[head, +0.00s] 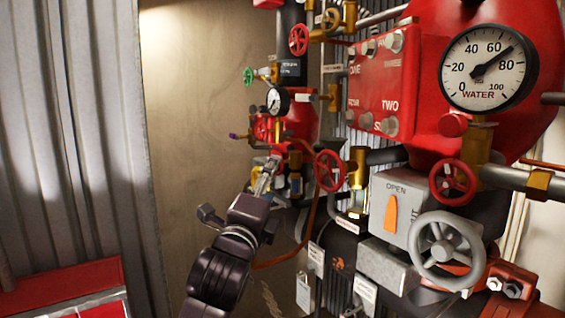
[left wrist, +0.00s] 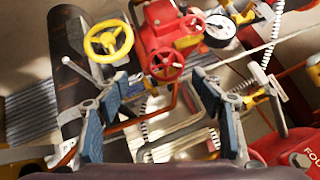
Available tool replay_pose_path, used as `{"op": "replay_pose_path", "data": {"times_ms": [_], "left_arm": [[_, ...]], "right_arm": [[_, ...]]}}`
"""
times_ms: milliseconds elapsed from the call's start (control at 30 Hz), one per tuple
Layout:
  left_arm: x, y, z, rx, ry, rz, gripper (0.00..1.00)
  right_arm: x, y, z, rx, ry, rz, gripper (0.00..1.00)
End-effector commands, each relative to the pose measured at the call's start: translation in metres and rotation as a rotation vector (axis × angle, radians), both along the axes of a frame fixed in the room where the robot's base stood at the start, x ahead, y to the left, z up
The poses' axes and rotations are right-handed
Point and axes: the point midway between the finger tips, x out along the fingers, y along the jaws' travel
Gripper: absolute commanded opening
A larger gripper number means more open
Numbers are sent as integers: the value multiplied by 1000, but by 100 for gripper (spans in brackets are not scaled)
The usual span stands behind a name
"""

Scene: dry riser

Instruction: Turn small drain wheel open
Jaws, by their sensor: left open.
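My left gripper (head: 266,176) reaches toward the pipework in the head view. In the left wrist view its two blue-grey fingers stand wide apart and empty (left wrist: 163,90). A small red wheel (left wrist: 166,60) lies beyond the gap between the fingertips, and a yellow wheel (left wrist: 108,42) is up and left of it. I cannot tell which of these is the drain wheel. In the head view, a red wheel (head: 329,170) is right of the gripper and another (head: 452,182) is farther right. No contact with a wheel is visible. My right gripper is in neither view.
A grey handwheel (head: 446,250) and OPEN-marked box (head: 396,208) stand at the right. A large WATER gauge (head: 488,68), red panel (head: 382,85) and green wheel (head: 248,76) are higher. Pipes crowd the gripper's right; the bare wall (head: 195,110) is left.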

Motion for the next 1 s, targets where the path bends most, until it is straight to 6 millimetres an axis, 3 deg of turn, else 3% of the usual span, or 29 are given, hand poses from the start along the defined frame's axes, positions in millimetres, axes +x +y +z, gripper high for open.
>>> {"op": "replay_pose_path", "data": {"times_ms": [433, 567, 800, 1000], "left_arm": [[55, -11, 18, -2, 2, 0, 61], [66, -13, 19, -1, 2, 0, 61], [72, -14, 19, 0, 0, 0, 61], [72, -14, 18, 0, 0, 0, 58]], "right_arm": [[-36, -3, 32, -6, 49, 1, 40], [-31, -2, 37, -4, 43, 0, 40], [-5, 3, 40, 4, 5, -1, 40], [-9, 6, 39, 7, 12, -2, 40]]}}
